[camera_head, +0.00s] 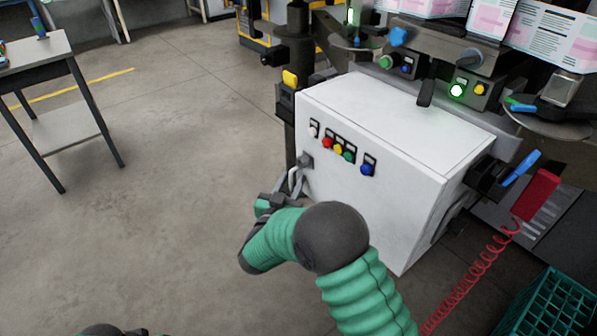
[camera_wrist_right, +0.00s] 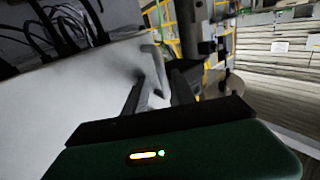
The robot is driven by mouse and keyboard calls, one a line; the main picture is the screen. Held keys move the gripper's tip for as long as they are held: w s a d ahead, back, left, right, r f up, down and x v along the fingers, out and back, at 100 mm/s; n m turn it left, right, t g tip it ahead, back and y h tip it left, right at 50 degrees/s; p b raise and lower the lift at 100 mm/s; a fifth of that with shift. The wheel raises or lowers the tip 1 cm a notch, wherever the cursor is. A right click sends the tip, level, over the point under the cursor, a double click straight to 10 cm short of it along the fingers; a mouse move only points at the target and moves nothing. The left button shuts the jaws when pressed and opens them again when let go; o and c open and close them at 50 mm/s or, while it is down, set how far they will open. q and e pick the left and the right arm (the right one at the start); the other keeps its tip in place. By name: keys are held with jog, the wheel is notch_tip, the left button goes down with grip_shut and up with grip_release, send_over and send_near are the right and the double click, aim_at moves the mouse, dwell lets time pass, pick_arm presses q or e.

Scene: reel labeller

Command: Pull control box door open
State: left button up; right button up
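The white control box (camera_head: 400,130) has a front door (camera_head: 400,200) with a row of coloured buttons and a bent handle (camera_head: 294,178) at its left edge. The door looks flush with the box in the head view. My right gripper (camera_head: 291,184) is at the handle, partly hidden by my own wrist. In the right wrist view, my right gripper (camera_wrist_right: 160,88) has its two fingers apart, with the pale handle (camera_wrist_right: 155,65) between or just beyond them. I cannot tell whether they touch it. My left gripper is out of view.
A machine with knobs and label reels (camera_head: 550,35) stands behind and above the box. A red coiled cable (camera_head: 475,275) and a green crate (camera_head: 555,305) are at right. A grey table (camera_head: 35,55) stands far left. The floor left of the box is clear.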

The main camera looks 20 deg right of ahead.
jog(key=shift+r, duration=0.1)
jog(key=shift+a+r, duration=0.1)
jog(key=shift+a, duration=0.5)
jog(key=shift+c, duration=0.6)
jog(key=shift+d, duration=0.15)
jog(key=c, duration=0.5)
jog(key=shift+d, duration=0.3)
grip_shut()
jog(key=shift+a, duration=0.2)
